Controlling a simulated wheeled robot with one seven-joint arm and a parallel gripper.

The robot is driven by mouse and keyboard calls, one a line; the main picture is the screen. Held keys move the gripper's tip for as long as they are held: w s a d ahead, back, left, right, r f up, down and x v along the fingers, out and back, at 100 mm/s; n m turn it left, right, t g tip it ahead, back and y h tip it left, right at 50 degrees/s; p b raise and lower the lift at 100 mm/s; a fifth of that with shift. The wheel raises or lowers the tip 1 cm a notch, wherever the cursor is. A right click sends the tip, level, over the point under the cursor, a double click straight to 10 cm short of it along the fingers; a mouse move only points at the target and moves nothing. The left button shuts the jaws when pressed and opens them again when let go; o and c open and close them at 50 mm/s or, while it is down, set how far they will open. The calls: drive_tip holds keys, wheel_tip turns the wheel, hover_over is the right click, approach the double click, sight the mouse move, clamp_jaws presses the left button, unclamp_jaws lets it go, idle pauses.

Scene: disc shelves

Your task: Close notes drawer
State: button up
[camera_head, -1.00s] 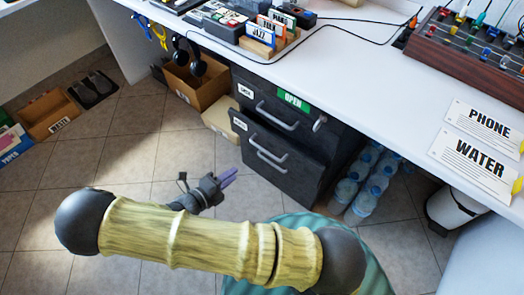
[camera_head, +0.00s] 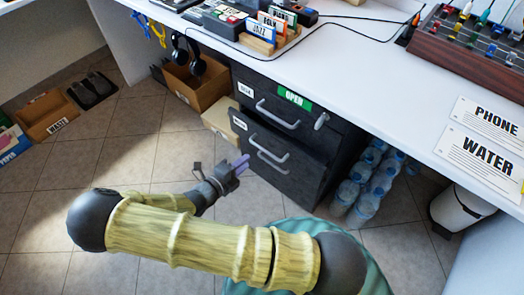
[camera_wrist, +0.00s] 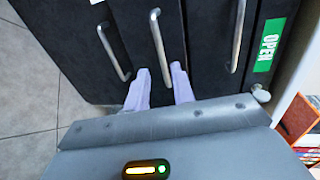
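A black drawer cabinet stands under the white desk. Its middle drawer (camera_head: 250,134) sticks out beyond the drawer above; a small white label on it is too small to read, so I cannot tell which drawer is the notes one. The middle drawer's front and metal handle also show in the wrist view (camera_wrist: 159,48). My gripper (camera_head: 241,165) is low in front of the cabinet, left of the lower handles. In the wrist view its two pale purple fingers (camera_wrist: 160,88) are apart, with the lower end of that handle between or just beyond them. Contact cannot be told.
The top drawer (camera_head: 300,122) carries a green OPEN sign (camera_head: 294,97). Water bottles (camera_head: 365,185) stand right of the cabinet; a cardboard box (camera_head: 197,85) with headphones stands left. The desk (camera_head: 370,75) overhangs.

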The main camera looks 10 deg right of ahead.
sight(262, 148)
drive_tip(key=b+x, duration=0.3)
drive_tip(key=x, duration=0.7)
drive_tip(key=shift+d, duration=0.1)
clamp_jaws()
